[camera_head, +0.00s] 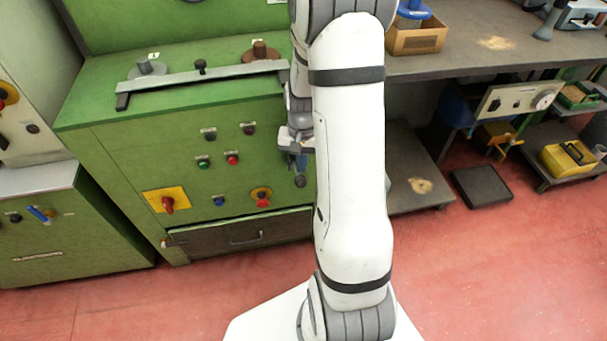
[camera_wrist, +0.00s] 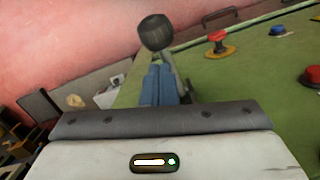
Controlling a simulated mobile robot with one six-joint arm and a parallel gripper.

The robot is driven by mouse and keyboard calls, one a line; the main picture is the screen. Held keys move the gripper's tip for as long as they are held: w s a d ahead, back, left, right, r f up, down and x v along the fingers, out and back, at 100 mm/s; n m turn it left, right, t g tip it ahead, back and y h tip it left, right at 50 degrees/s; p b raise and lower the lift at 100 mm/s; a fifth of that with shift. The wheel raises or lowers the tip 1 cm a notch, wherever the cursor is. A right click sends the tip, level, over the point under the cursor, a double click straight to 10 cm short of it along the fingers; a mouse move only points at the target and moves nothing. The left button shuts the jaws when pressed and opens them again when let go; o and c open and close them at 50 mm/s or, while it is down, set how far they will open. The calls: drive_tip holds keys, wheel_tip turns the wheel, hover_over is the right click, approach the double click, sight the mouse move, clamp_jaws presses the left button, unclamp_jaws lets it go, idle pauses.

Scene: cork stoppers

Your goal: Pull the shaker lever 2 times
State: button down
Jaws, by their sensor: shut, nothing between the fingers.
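The shaker lever shows as a dark round knob (camera_wrist: 155,32) in the wrist view, with a short grey rod running from it towards the green machine. In the head view the knob (camera_head: 300,182) sits low on the machine's front, just left of my white arm. My gripper (camera_wrist: 160,68) has its blue fingers shut and empty, their tips close below the knob and beside the rod. I cannot tell whether they touch the lever. In the head view my gripper (camera_head: 298,163) is just above the knob and partly hidden by my arm.
The green machine (camera_head: 120,160) carries a red knob on a yellow plate (camera_head: 167,203), several push buttons and a drawer (camera_head: 240,235). A workbench (camera_head: 480,60) and a low shelf (camera_head: 415,165) stand to the right. The red floor (camera_head: 480,270) is clear at front right.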

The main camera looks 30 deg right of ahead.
wheel_tip(320, 180, up, 7)
drive_tip(key=p, duration=0.1)
drive_tip(key=shift+w+d, duration=0.25)
drive_tip(key=shift+w, duration=0.05)
idle(0.7)
drive_tip(key=s+a+r+n+t+p, duration=0.1)
drive_tip(key=s+a+r+p, duration=0.3)
drive_tip(key=r, duration=0.5)
drive_tip(key=s+a+r+n+t+p, duration=0.1)
drive_tip(key=s+a+r+n+p, duration=0.2)
drive_tip(key=r, duration=0.7)
drive_tip(key=s+a+r+n+t+p, duration=0.1)
drive_tip(key=s+a+r+p, duration=0.4)
drive_tip(key=r, duration=0.5)
drive_tip(key=s+n+p, duration=0.1)
drive_tip(key=s+p, duration=0.1)
drive_tip(key=p, duration=0.1)
drive_tip(key=shift+s+a+t+h, duration=0.2)
drive_tip(key=shift+s+t+h, duration=0.05)
drive_tip(key=shift+t+h, duration=0.05)
drive_tip(key=shift+d, duration=0.1)
